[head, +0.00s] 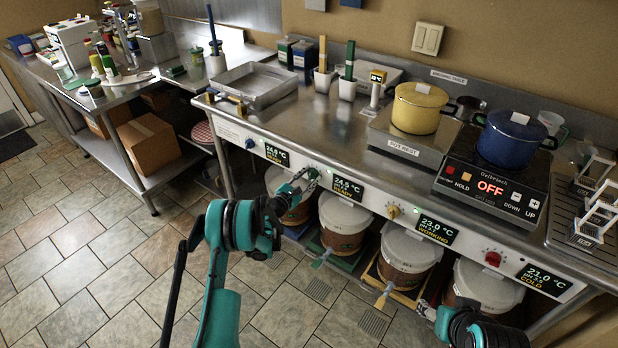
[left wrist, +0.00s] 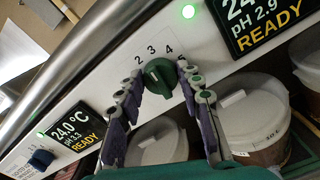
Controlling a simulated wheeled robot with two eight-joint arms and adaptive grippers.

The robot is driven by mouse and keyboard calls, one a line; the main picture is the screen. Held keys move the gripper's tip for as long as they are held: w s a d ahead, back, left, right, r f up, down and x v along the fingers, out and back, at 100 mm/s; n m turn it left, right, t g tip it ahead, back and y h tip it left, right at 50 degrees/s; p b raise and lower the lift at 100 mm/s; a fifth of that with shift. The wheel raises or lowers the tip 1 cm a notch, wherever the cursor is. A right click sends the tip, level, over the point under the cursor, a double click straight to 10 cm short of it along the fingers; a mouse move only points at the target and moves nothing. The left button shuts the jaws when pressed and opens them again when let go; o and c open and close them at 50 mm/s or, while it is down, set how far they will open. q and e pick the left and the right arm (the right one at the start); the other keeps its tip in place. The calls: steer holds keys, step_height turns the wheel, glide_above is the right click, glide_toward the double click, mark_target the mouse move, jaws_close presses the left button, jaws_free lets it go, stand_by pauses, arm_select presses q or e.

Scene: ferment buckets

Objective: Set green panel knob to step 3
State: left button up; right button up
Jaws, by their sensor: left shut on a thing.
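The green knob (left wrist: 157,77) sits on the white panel strip, with the numbers 2, 3, 4 and 5 around its upper side in the left wrist view. Its exact setting is hard to read. In the head view the knob (head: 313,172) is largely covered by my left gripper (head: 305,180). My left gripper (left wrist: 158,88) is shut on the knob, one finger on each side of it. My right gripper (head: 428,312) is low at the right by the buckets, and its fingers are too small and dark to read.
Beside the green knob is a display reading READY (head: 348,188). A blue knob (head: 250,143), a yellow knob (head: 393,212) and a red knob (head: 492,258) are on the same panel. Lidded buckets (head: 408,252) stand below it. Pots and a hotplate occupy the counter above.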

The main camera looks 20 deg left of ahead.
arm_select(q)
steer(key=shift+m, duration=1)
steer(key=o, duration=1.1)
steer(key=shift+o, duration=0.2)
steer(key=v, duration=0.7)
steer(key=shift+s, duration=0.25)
